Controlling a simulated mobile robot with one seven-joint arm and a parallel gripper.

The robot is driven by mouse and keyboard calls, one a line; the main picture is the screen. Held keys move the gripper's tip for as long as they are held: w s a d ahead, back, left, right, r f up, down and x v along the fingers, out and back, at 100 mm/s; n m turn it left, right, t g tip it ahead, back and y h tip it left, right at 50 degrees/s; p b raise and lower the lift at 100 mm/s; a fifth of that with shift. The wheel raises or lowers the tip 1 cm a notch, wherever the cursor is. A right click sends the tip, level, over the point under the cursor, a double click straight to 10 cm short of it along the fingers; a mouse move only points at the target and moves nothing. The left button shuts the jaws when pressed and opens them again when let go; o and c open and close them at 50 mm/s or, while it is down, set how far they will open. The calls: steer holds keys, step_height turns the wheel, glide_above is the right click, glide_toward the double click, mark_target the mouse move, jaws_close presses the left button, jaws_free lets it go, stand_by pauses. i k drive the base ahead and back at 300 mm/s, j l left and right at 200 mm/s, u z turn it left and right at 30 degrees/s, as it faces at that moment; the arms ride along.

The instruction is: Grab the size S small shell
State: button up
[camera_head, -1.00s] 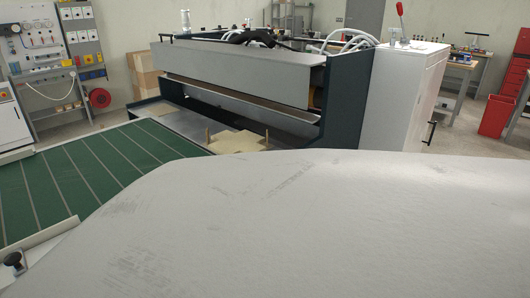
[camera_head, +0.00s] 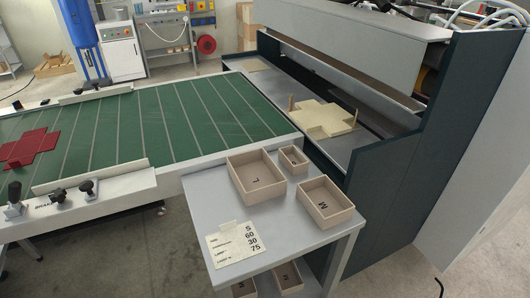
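The smallest open wooden box (camera_head: 293,159), apparently the size S shell, stands upright at the back of a grey side table (camera_head: 205,192). Its letter is too small to read surely. A larger box marked L (camera_head: 257,181) is just left of it, and a box marked M (camera_head: 325,204) is in front and to its right. My gripper is not in view.
A card (camera_head: 234,242) with an S and several numbers lies at the table's front left. More boxes (camera_head: 288,277) sit on the shelf below. A green conveyor (camera_head: 170,120) with a red flat blank (camera_head: 32,148) is left. The dark machine (camera_head: 405,185) with a tan blank (camera_head: 323,117) borders the right.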

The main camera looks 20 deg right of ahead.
mark_target(295, 161)
steer(key=z, duration=0.7)
steer(key=k+l+z, duration=0.1)
steer(key=i+l+z, duration=0.15)
steer(key=l, duration=0.2)
steer(key=i, duration=0.25)
